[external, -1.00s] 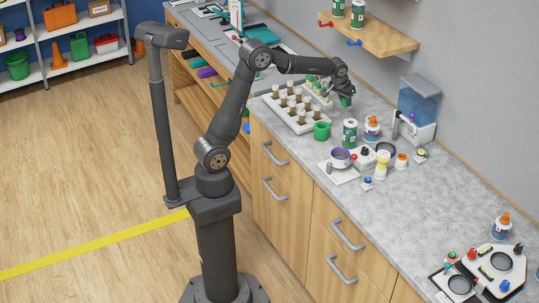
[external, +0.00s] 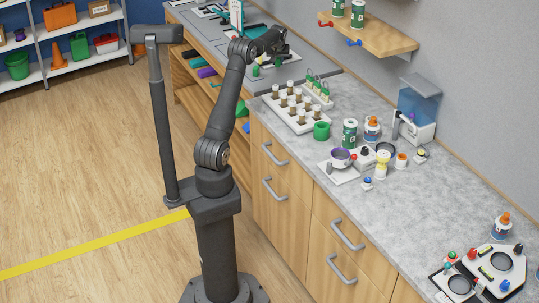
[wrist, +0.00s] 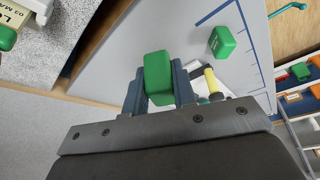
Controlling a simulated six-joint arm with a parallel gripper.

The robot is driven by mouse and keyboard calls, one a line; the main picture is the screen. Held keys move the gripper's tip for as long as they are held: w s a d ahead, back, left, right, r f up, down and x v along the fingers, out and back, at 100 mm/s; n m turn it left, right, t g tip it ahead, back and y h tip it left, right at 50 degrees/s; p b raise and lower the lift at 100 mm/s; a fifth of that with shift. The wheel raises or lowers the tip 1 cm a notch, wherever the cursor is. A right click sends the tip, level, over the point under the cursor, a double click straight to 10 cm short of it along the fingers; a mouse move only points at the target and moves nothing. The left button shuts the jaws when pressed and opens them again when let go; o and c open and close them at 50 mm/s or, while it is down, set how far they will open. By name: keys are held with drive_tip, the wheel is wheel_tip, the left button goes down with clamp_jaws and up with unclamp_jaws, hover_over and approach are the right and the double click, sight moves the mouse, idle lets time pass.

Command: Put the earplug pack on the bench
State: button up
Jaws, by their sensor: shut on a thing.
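My gripper (wrist: 158,88) is shut on a small green block with rounded edges, which I take to be the earplug pack (wrist: 157,72). No label shows on it. In the external view, my gripper (external: 260,66) is at the back, over the grey bench (external: 233,72). The bench top also fills the middle of the wrist view (wrist: 118,68). The pack appears held above the bench; its exact height is hard to tell.
Another green block (wrist: 222,40) lies on the bench beside a blue marked line. A yellow-and-black tool (wrist: 212,82) is partly hidden behind my right finger. The speckled counter holds a tray of jars (external: 300,108) and a rack (external: 318,90). Bare bench shows left of the pack.

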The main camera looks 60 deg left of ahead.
drive_tip(key=shift+n, duration=0.6)
drive_tip(key=s+a+f, duration=0.2)
drive_tip(key=a, duration=0.4)
drive_tip(key=s+a+f, duration=0.2)
drive_tip(key=s+a, duration=0.1)
drive_tip(key=a, duration=0.4)
drive_tip(key=s+a+f, duration=0.2)
drive_tip(key=a, duration=0.4)
drive_tip(key=shift+s+a, duration=0.2)
drive_tip(key=shift+s, duration=0.15)
drive_tip(key=shift+f, duration=2)
drive_tip(key=shift+f, duration=0.15)
drive_tip(key=o, duration=1)
drive_tip(key=shift+c, duration=0.2)
drive_tip(key=v, duration=1.2)
drive_tip(key=shift+w, duration=0.2)
